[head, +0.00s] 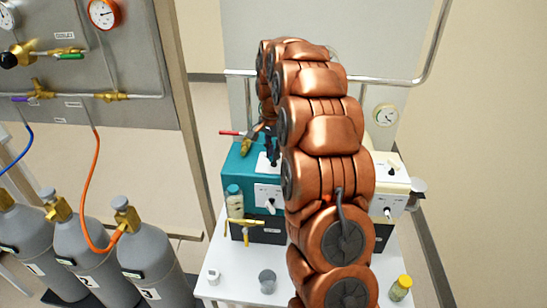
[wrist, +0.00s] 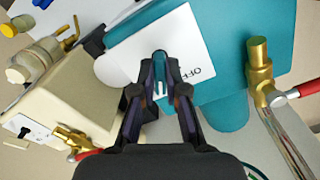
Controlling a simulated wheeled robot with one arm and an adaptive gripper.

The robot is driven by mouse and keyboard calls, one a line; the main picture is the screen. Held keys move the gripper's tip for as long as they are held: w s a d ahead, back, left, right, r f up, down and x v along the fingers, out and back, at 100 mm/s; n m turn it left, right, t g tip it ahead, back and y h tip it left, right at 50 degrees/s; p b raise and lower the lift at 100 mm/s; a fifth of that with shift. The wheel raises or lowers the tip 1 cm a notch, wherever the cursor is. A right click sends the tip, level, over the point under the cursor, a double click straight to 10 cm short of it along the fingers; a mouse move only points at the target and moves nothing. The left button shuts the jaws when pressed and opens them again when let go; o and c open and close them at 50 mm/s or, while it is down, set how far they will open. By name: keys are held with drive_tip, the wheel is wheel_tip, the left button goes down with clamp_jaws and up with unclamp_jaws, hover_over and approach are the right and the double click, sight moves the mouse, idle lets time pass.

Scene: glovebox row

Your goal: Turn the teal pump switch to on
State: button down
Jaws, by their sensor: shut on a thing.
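The teal pump (head: 236,166) stands on the white bench, partly hidden behind my arm in the head view. In the wrist view its teal body (wrist: 222,45) carries a white switch plate (wrist: 180,30) with the word OFF beside my fingers. My gripper (wrist: 160,66) is shut on the teal pump switch (wrist: 160,55) at this plate; only a little of the switch shows between the fingertips. The exact lean of the switch cannot be told. In the head view my arm hides most of the gripper.
A cream pump (head: 396,172) stands right of the teal one. A brass valve with a red handle (wrist: 262,75) is close on the right in the wrist view. Cups and a yellow-capped bottle (head: 401,288) stand on the bench front (head: 236,287). Gas cylinders (head: 150,265) are at left.

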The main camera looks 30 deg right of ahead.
drive_tip(key=shift+m, duration=0.3)
drive_tip(key=c, duration=1.2)
unclamp_jaws()
wheel_tip(320, 180, up, 12)
idle(0.7)
